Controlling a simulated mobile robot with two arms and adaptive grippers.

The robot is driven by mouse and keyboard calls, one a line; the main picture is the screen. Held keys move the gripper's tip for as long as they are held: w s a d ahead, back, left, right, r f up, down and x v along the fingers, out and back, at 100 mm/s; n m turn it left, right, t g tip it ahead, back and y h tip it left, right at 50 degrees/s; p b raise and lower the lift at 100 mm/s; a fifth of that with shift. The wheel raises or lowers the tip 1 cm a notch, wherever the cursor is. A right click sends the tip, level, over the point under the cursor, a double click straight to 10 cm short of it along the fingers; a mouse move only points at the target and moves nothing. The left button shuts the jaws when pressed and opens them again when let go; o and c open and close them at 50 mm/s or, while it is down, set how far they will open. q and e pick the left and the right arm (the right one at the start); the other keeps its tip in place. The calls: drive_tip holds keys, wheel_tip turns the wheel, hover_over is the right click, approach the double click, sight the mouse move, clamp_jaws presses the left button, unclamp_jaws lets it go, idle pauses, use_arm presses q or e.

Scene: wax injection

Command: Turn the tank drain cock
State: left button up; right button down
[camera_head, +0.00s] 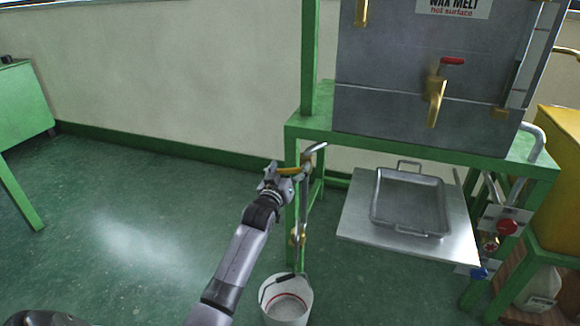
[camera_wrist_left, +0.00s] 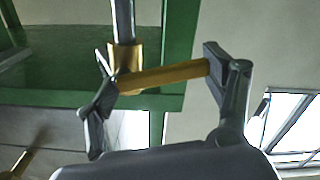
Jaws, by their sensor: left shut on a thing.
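The drain cock has a yellow lever handle (camera_head: 291,171) by the front left leg of the green stand. In the left wrist view, the yellow handle (camera_wrist_left: 165,76) lies nearly level, and its brass body (camera_wrist_left: 124,62) sits on a grey pipe (camera_wrist_left: 123,20). My left gripper (camera_head: 279,174) is shut on this handle. In the left wrist view, the fingers of my left gripper (camera_wrist_left: 165,85) are at the two ends of the handle. The grey tank (camera_head: 390,65) stands on the stand above. My right gripper is not in view.
A white bucket (camera_head: 287,303) stands on the floor below the pipe. A metal tray (camera_head: 410,208) lies on the lower shelf (camera_head: 362,215). The floor at left (camera_head: 130,220) is clear.

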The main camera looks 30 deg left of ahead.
use_arm(q)
drive_tip(key=o, duration=1.2)
drive_tip(key=shift+a+r, duration=0.1)
drive_tip(key=shift+a, duration=0.3)
drive_tip(key=o, duration=0.4)
drive_tip(key=shift+s, duration=0.1)
drive_tip(key=shift+s+d+f, duration=0.1)
drive_tip(key=shift+d+f, duration=0.05)
drive_tip(key=shift+f, duration=0.05)
drive_tip(key=v, duration=1.1)
drive_tip(key=shift+s+d, duration=0.1)
drive_tip(key=shift+s, duration=0.25)
